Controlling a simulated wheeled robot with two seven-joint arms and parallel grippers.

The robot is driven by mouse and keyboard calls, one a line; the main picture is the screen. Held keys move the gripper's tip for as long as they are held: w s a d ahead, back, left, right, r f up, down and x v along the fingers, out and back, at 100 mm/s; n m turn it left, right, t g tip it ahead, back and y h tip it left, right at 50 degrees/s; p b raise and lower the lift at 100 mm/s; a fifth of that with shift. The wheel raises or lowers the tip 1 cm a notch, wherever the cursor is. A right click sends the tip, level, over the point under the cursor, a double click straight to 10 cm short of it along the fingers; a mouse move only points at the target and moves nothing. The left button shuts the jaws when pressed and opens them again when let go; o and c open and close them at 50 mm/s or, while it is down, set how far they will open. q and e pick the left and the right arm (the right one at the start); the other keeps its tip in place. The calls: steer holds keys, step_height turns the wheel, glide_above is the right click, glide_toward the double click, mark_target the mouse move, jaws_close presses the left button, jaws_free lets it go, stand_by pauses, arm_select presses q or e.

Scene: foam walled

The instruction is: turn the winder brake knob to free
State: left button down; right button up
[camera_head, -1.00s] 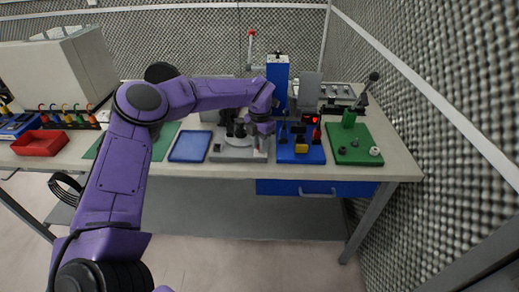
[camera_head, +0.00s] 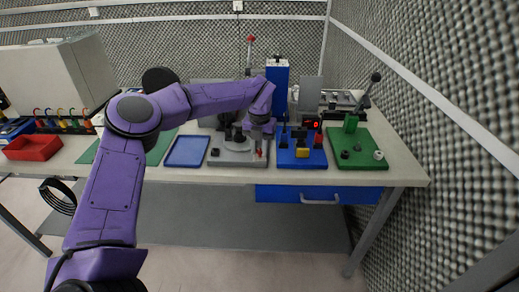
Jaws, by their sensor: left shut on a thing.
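The winder has a grey base (camera_head: 228,159) on the bench, with dark and pale round parts on top. My left gripper (camera_head: 259,148) comes down over the right end of this base and is shut on a small part there. I take that part to be the brake knob; the fingers mostly hide it, and its setting cannot be read. A bit of red shows at the fingertips. My right gripper is not in view.
A blue fixture (camera_head: 288,164) with a tall column and a red display stands close right of the winder. Right of it is a green plate (camera_head: 360,161) with a lever. A blue tray (camera_head: 186,151) lies left, a red bin (camera_head: 33,147) farther left. A foam wall closes the right.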

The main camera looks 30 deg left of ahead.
mark_target(260, 150)
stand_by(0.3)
arm_select(q)
steer(key=c, duration=0.9)
jaws_free()
step_height(260, 150, up, 10)
steer(key=shift+r+b, duration=0.25)
steer(key=shift+b, duration=0.1)
